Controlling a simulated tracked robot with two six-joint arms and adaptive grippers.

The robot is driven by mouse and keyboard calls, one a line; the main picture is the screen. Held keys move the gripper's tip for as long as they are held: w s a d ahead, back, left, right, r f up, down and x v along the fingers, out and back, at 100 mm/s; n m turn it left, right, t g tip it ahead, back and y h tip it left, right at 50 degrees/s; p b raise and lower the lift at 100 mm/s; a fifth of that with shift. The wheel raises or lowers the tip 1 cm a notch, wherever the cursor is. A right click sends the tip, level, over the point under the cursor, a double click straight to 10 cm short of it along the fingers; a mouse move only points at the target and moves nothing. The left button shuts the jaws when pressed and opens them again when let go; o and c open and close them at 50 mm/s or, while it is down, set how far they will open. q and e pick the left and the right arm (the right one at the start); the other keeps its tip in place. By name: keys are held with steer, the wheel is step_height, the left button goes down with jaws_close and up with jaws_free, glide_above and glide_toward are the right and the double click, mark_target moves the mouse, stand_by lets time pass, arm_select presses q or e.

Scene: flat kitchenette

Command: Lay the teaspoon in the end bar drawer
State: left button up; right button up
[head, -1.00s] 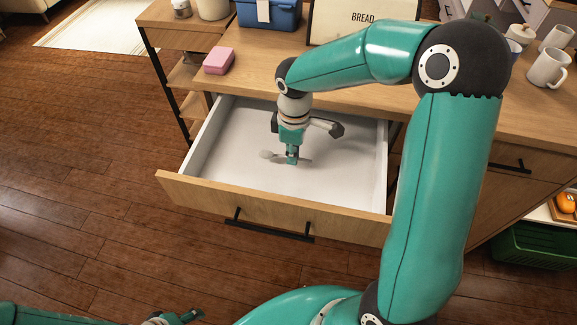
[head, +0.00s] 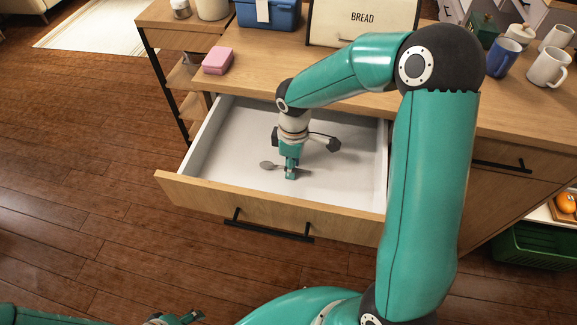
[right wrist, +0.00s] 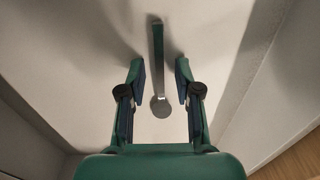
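The end bar drawer (head: 225,140) is pulled open, with a white inside and a wooden front. My right gripper (head: 291,173) is inside the drawer, pointing down over the spoon. In the right wrist view the gripper (right wrist: 159,75) is open, its fingers standing apart on either side of the teaspoon (right wrist: 158,65) with gaps to it. The spoon's bowl is toward the palm. My left gripper (head: 183,318) shows only partly at the bottom edge, too small to tell its opening.
On the counter (head: 270,65) stand a pink block (head: 218,60), a blue box (head: 268,14), a bread box (head: 362,22) and several mugs. Drawer walls stand close around my right gripper. A green crate (head: 535,246) is at the right.

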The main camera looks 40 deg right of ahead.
steer(key=shift+r, duration=0.1)
step_height(320, 180, up, 12)
steer(key=p, duration=0.1)
stand_by(0.5)
steer(key=shift+w+d, duration=0.1)
stand_by(0.3)
